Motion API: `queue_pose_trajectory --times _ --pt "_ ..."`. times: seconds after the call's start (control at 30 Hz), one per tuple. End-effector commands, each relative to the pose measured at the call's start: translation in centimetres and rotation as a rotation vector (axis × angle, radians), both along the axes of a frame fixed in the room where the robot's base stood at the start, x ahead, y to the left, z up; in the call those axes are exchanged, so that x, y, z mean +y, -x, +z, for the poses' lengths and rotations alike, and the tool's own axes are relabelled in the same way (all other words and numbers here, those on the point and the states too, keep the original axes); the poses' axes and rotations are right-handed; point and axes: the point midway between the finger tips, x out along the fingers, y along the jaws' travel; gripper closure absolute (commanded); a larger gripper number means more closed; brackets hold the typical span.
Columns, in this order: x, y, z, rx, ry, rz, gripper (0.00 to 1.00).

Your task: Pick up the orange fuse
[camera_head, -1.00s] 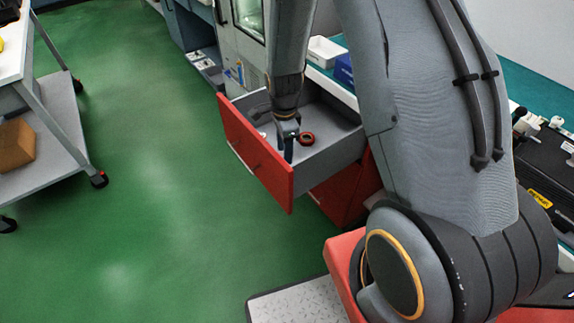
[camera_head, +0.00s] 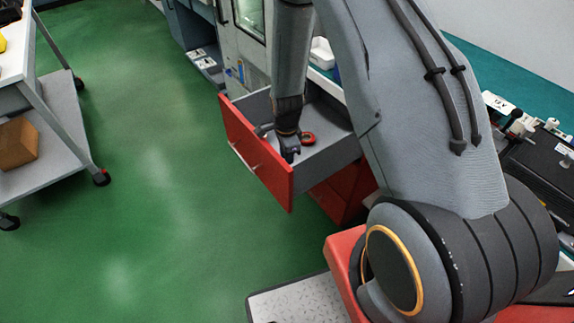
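My gripper (camera_head: 290,155) reaches down into an open red-fronted drawer (camera_head: 238,138) with grey inner walls. Its fingers are dark and small in this view, and I cannot tell whether they are open, shut or holding something. I cannot make out an orange fuse; the gripper and wrist hide part of the drawer floor. A red ring-shaped thing (camera_head: 309,139) lies in the drawer just right of the gripper, partly behind my wrist.
The drawer's side wall (camera_head: 330,158) stands close to the right of my gripper. A white trolley with a brown box (camera_head: 17,143) on its lower shelf is at the left. The green floor (camera_head: 150,220) between is clear. A teal bench runs along the right.

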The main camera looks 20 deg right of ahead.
Motion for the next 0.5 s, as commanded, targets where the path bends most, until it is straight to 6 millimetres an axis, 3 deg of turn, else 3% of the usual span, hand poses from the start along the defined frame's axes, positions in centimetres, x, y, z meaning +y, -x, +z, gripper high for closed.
queue_pose_trajectory --times 0.03,0.17,0.5 --pt "0.00 0.01 0.01 0.000 0.000 0.000 0.77" --pt "0.00 0.01 0.02 0.000 0.000 0.000 0.99" --pt "0.00 -0.02 0.26 0.000 0.000 0.000 1.00"
